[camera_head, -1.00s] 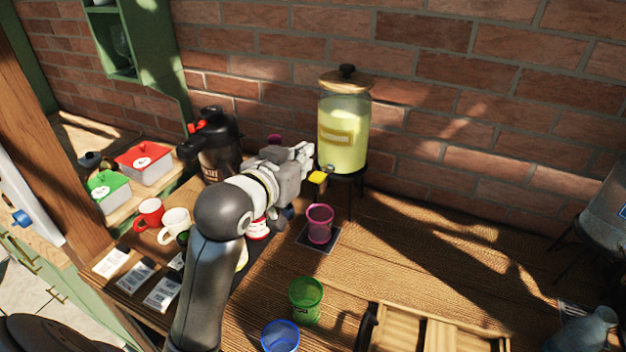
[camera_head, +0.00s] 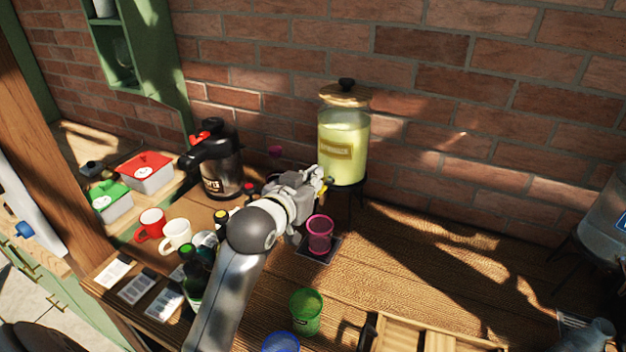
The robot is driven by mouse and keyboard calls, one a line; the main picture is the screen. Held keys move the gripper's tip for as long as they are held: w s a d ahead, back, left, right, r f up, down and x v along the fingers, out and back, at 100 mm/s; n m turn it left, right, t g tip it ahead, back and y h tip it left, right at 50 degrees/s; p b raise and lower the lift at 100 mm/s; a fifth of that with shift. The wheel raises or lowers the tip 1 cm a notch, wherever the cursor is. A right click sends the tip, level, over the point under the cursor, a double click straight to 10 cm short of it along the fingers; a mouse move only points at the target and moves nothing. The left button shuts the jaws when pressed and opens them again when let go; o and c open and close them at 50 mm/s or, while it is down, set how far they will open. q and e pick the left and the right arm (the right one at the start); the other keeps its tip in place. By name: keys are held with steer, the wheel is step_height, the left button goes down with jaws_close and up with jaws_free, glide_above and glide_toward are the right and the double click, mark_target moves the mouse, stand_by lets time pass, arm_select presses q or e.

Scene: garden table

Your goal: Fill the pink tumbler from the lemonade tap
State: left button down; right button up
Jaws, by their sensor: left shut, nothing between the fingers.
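The lemonade dispenser (camera_head: 343,150), a clear jar of yellow liquid with a wooden lid, stands on a dark stand near the brick wall. Its tap is at its lower front, mostly hidden by my left gripper; a little yellow shows there. The pink tumbler (camera_head: 320,236) stands upright on a dark mat (camera_head: 316,257), below and in front of the tap. I cannot tell whether it holds liquid. My left gripper (camera_head: 322,181) is shut and empty at the tap, above the tumbler; I cannot tell whether it touches the tap.
A green tumbler (camera_head: 306,312) and a blue tumbler (camera_head: 281,343) stand in front. A wooden crate (camera_head: 432,338) is at the front right. A black jug (camera_head: 220,165), a white mug (camera_head: 175,233) and bottles (camera_head: 194,280) stand left. The table's right middle is clear.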

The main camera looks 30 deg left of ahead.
arm_select(q)
steer(key=shift+f, duration=0.1)
steer(key=f+t+b, duration=0.1)
steer(key=b, duration=0.3)
steer(key=s+f+t+b, duration=0.1)
steer(key=t+b, duration=0.1)
steer(key=b, duration=0.1)
steer(key=shift+s+f+t+b, duration=0.15)
steer(key=shift+f+t+b, duration=0.1)
steer(key=shift+t+b, duration=0.1)
stand_by(0.9)
stand_by(2.4)
